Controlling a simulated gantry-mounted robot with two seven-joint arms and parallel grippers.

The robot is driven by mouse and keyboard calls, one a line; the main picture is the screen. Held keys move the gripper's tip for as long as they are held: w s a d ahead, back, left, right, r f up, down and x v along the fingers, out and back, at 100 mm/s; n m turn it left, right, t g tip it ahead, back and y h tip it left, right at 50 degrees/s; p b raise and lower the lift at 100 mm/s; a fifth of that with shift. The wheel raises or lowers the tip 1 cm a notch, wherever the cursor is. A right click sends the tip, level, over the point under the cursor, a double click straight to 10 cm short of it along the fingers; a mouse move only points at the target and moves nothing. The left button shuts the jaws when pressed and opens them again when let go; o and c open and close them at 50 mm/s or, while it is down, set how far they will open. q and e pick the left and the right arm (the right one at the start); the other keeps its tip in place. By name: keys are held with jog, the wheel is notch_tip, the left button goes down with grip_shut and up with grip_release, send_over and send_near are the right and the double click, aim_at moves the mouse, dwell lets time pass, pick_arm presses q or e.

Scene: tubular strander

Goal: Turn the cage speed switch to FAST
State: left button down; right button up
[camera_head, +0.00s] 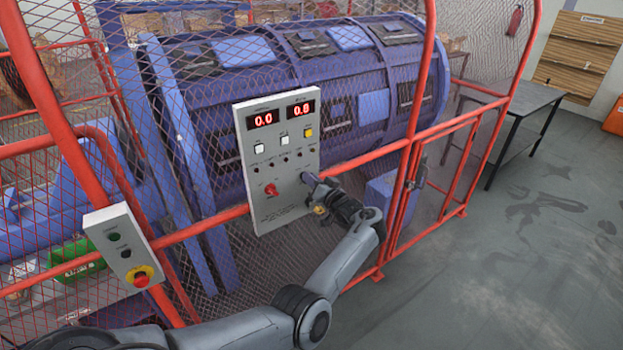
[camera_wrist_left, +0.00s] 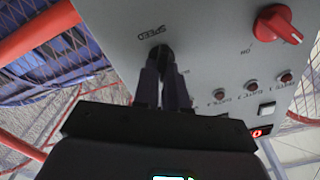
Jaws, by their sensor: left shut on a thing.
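The grey control panel (camera_head: 261,160) hangs on the red fence rail, and its face also fills much of the left wrist view (camera_wrist_left: 205,35). My left gripper (camera_head: 312,182) is at the panel's lower right. In the left wrist view its dark fingers (camera_wrist_left: 161,62) are shut on the cage speed switch, just below the "SPEED" lettering (camera_wrist_left: 152,32). The fingers hide most of the switch, and its pointer and setting cannot be read. My right gripper is not in view.
A red rotary knob (camera_head: 271,189) sits left of my gripper on the panel. A smaller box with a red stop button (camera_head: 141,280) is at lower left. Mesh fencing guards the blue cage (camera_head: 345,70).

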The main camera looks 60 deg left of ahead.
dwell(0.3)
pick_arm(q)
jog(key=c, duration=1.2)
grip_release()
jog(key=d, duration=1)
jog(key=shift+w+d+b, duration=0.2)
jog(key=shift+d+b, duration=0.15)
jog(key=shift+d, duration=0.05)
